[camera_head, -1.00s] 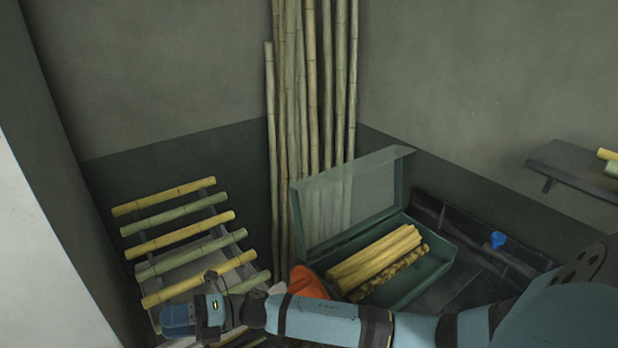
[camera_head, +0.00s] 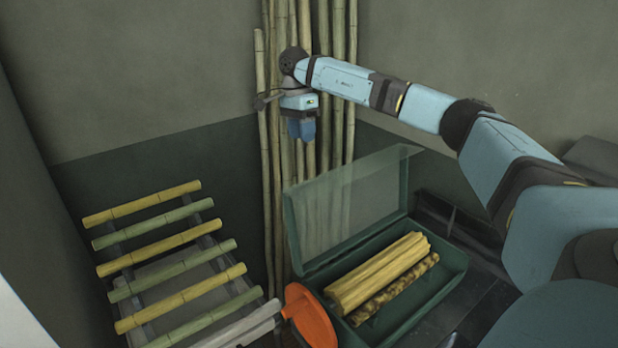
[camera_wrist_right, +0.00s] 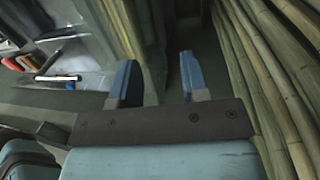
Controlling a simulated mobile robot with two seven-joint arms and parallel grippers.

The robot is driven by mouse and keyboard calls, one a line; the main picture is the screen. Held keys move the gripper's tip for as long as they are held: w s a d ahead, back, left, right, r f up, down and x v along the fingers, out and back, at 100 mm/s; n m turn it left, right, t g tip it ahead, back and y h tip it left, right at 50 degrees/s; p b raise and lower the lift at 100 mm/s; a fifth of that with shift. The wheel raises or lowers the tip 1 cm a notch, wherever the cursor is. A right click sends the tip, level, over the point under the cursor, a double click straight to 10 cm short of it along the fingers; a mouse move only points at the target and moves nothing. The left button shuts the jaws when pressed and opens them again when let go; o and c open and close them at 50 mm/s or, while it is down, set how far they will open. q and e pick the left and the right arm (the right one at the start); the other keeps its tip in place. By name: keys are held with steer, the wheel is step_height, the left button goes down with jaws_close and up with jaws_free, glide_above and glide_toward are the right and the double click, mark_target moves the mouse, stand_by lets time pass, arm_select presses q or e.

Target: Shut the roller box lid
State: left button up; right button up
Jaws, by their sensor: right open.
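The roller box (camera_head: 440,288) is a green box holding yellow cane rollers (camera_head: 380,272) and a mottled brown one. Its lid (camera_head: 352,200), a green frame with a see-through panel, stands open, raised at the box's back left side. My right gripper (camera_head: 302,132) hangs with its blue fingers down, above and behind the lid's left part, in front of the tall canes. In the right wrist view its two fingers (camera_wrist_right: 156,84) are apart with nothing between them. My left gripper is in neither view.
Tall canes (camera_head: 275,180) stand in the wall corner close to my right gripper. A rack of yellow and green canes (camera_head: 165,250) is at the left. An orange disc-like part (camera_head: 312,318) sits at the box's left end.

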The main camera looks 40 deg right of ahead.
mark_target(310, 179)
steer(key=s+f, duration=0.1)
steer(key=f, duration=0.3)
steer(key=s+f+p, duration=0.1)
steer(key=f, duration=0.7)
steer(key=shift+s+d+f+p, duration=0.1)
steer(key=shift+s+f+p, duration=0.3)
jaws_close()
